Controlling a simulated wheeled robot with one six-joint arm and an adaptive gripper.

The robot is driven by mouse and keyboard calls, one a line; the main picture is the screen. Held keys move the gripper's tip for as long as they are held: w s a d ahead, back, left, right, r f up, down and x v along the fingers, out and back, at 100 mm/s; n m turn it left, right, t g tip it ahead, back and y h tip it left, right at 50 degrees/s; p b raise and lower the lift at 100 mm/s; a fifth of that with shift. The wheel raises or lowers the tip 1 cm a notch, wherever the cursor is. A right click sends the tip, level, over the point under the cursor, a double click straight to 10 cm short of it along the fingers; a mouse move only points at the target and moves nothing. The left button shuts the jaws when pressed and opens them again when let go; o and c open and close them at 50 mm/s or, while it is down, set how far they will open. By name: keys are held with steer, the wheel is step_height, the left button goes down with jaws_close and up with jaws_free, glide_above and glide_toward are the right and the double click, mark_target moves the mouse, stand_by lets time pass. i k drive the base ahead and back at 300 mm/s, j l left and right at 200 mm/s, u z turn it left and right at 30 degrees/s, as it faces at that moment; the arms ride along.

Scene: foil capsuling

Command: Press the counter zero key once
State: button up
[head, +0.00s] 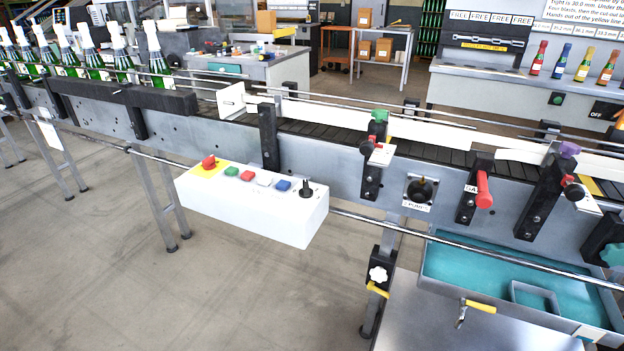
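A white control box (250,210) hangs on the front of the conveyor. Its top carries a red mushroom button (208,161) on a yellow plate, then a green button (232,171), a red button (247,175), a white button (264,179), a blue button (283,184) and a black knob (306,187). Any labels by the buttons are too small to read, so I cannot tell which one is the counter zero key. No counter display is clearly seen. My gripper is not in view.
The conveyor (330,160) runs across the view, with several foil-topped green bottles (91,50) at left. A metal rail (360,222) passes beside the box. At right are clamps, a red handle (484,190) and a teal-lined tray (470,270). Floor in front is clear.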

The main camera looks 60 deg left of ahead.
mark_target(283, 185)
steer(key=u, duration=2.45)
